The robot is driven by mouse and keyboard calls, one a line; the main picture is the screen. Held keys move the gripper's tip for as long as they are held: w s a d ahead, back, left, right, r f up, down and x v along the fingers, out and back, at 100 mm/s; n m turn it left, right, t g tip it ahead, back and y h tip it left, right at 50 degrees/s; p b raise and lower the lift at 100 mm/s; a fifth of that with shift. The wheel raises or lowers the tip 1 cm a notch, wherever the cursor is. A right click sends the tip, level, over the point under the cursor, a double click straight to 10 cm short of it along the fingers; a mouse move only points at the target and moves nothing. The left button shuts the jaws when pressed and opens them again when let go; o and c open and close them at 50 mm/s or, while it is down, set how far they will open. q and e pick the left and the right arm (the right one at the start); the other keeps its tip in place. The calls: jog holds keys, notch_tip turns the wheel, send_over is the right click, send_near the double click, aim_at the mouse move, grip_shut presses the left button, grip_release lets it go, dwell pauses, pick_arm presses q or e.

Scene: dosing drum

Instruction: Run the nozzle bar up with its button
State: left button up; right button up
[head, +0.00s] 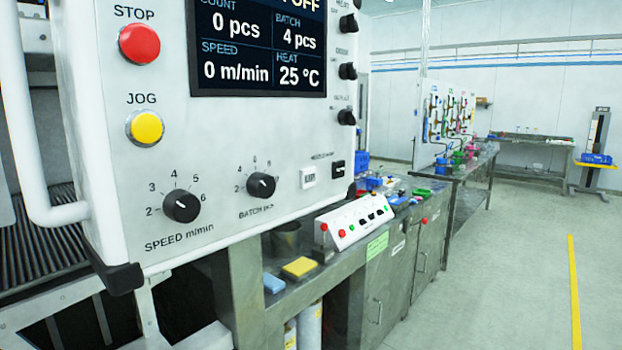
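A white control panel (230,130) fills the left and upper middle of the head view, close to me. Low on its right side is a small white square button (309,176), and right of it a small black switch (338,169). The small label above them is too blurred to read surely. I cannot tell which of the two is the nozzle bar's button. The nozzle bar itself is not recognisable in this view. Neither of my grippers is in view.
The panel also has a red STOP button (139,44), a yellow JOG button (146,127), SPEED (181,206) and BATCH (261,185) knobs and a screen (258,45). A white tube handle (36,150) stands off its left edge. Open floor (505,270) lies right.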

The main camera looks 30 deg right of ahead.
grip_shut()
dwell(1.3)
